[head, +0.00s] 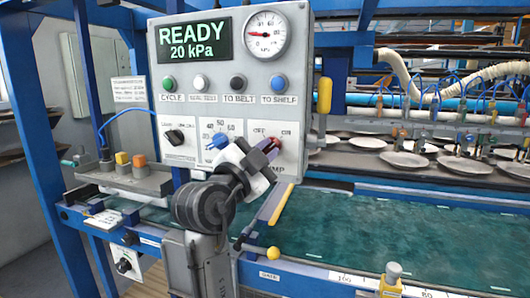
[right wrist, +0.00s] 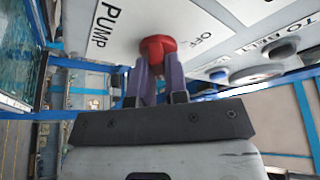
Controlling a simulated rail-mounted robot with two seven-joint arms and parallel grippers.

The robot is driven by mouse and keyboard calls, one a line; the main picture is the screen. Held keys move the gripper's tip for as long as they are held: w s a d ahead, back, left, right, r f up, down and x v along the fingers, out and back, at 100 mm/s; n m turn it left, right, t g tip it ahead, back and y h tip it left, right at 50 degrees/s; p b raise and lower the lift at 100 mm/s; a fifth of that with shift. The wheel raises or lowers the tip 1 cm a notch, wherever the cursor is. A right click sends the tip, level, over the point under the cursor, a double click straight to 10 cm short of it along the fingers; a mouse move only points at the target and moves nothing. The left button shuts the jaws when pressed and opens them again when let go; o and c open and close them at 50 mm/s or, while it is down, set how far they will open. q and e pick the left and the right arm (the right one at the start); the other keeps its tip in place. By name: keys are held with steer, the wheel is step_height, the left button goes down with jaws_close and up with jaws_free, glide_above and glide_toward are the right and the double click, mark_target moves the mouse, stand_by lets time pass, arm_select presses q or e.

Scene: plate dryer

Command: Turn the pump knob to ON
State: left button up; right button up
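The red pump knob (head: 275,142) is on the lower right of the grey control panel (head: 300,95), with an OFF label at its upper left and another label at its upper right. My right gripper (head: 266,147) is at the knob and partly covers it. In the right wrist view, the red knob (right wrist: 157,46) sits at the tips of my two purple fingers (right wrist: 157,68). The fingers are close together, one on each side of the knob's grip, and look shut on it. Which way the knob points is hidden. My left gripper is not in view.
The panel display (head: 194,41) reads READY 20 kPa, beside a round gauge (head: 265,35). Several push buttons, a black selector (head: 174,137) and a blue knob (head: 218,141) are near my gripper. A green belt (head: 410,235) and white plates (head: 404,159) lie to the right.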

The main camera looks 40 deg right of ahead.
steer(key=o, duration=0.5)
steer(key=shift+c, duration=0.2)
steer(key=shift+s+a+f, duration=0.1)
steer(key=shift+s+a, duration=0.05)
steer(key=shift+a, duration=0.4)
steer(key=p+v, duration=0.3)
steer(key=v, duration=0.9)
steer(key=shift+a+f, duration=0.2)
steer(key=shift+a, duration=0.1)
